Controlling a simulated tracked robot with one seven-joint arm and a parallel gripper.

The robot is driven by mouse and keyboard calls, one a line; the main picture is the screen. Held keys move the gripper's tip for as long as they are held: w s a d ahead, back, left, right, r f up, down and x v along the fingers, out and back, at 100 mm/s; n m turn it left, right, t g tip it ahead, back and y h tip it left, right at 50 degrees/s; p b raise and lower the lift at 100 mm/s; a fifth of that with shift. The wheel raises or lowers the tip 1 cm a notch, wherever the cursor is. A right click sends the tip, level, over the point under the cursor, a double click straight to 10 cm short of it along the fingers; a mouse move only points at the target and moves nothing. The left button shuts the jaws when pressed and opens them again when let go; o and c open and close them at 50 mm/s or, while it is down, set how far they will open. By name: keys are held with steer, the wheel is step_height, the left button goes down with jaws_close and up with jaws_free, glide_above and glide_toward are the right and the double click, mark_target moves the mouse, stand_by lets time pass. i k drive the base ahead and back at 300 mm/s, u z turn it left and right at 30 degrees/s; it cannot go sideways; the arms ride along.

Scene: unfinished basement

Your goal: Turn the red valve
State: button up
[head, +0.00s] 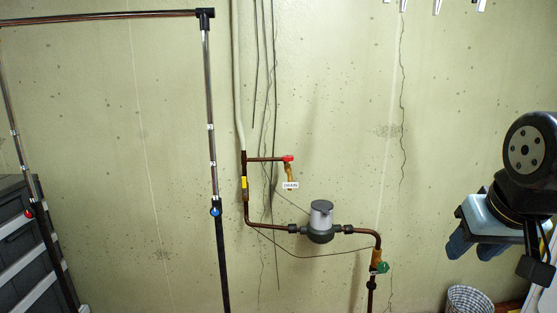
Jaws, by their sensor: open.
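A small red valve handle (288,158) sits on the end of a short copper branch pipe on the wall, near the middle of the view. A brass spout and a white tag reading DRAIN (290,186) hang below it.
A grey meter (320,222) sits on the copper pipe, with a green valve (382,267) to its right. A wastebasket (468,300) stands low right. Thin wires hang along the wall.

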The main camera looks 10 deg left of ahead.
mark_target(287, 158)
steer(key=z, duration=0.05)
steer(key=i, duration=0.85)
steer(key=u, duration=0.2)
steer(key=k, duration=0.85)
steer(key=z, duration=0.2)
steer(key=i, duration=0.95)
steer(key=u, duration=0.05)
